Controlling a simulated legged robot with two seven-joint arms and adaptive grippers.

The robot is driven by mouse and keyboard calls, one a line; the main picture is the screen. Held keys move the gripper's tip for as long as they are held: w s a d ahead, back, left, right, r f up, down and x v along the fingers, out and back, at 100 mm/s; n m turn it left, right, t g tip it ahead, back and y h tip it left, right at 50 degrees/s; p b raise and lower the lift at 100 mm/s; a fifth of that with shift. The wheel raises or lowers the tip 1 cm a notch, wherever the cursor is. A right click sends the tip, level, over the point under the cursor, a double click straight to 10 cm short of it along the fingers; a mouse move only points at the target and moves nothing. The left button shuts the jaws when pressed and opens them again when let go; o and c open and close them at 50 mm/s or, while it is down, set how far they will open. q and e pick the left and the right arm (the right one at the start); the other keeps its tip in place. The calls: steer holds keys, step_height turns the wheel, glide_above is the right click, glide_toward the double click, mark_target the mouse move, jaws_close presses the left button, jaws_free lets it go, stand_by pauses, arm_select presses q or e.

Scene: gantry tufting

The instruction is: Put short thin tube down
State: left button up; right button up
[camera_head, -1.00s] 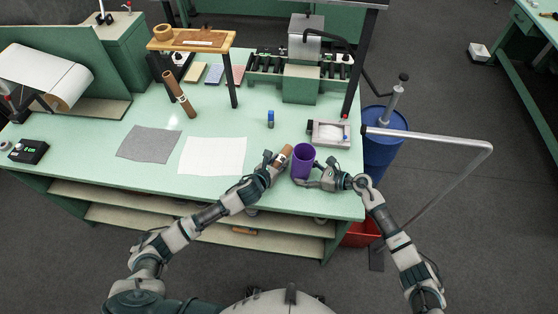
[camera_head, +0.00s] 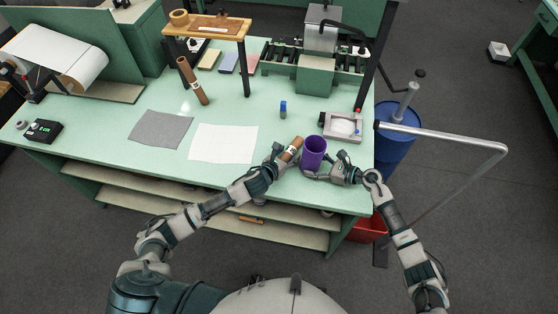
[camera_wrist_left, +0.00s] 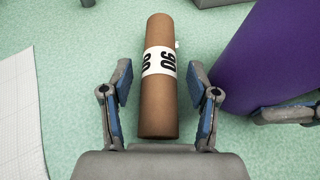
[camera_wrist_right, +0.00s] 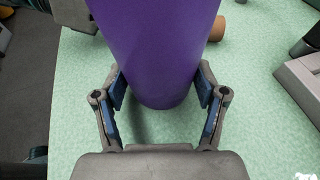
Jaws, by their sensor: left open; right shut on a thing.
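A short brown tube (camera_head: 290,150) with a white label band is at the table's front, left of the purple cup (camera_head: 313,152). In the left wrist view the tube (camera_wrist_left: 158,105) lies between my left gripper's spread fingers (camera_wrist_left: 160,95), with a gap on both sides. It appears to rest on the green table top. In the head view my left gripper (camera_head: 280,160) partly covers its near end. My right gripper (camera_wrist_right: 161,95) is shut on the purple cup (camera_wrist_right: 160,50), its fingers against the cup's sides. The cup stands upright at the table's front edge.
A white sheet (camera_head: 224,143) and a grey sheet (camera_head: 160,129) lie left of the tube. A small blue bottle (camera_head: 283,109) and a grey tray (camera_head: 342,126) stand behind.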

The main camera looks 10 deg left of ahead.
mark_target(287, 154)
arm_select(q)
steer(key=shift+o, duration=0.2)
steer(key=v, duration=1)
steer(key=shift+s+a+r, duration=0.1)
steer(key=shift+a+r, duration=0.1)
steer(key=shift+o, duration=0.2)
steer(key=shift+a+r, duration=0.1)
steer(key=shift+r, duration=0.15)
steer(key=x, duration=0.7)
steer(key=shift+s+f, duration=0.1)
steer(key=x, duration=0.5)
steer(key=shift+s+f, duration=0.1)
steer(key=shift+f, duration=0.05)
steer(key=c, duration=1.1)
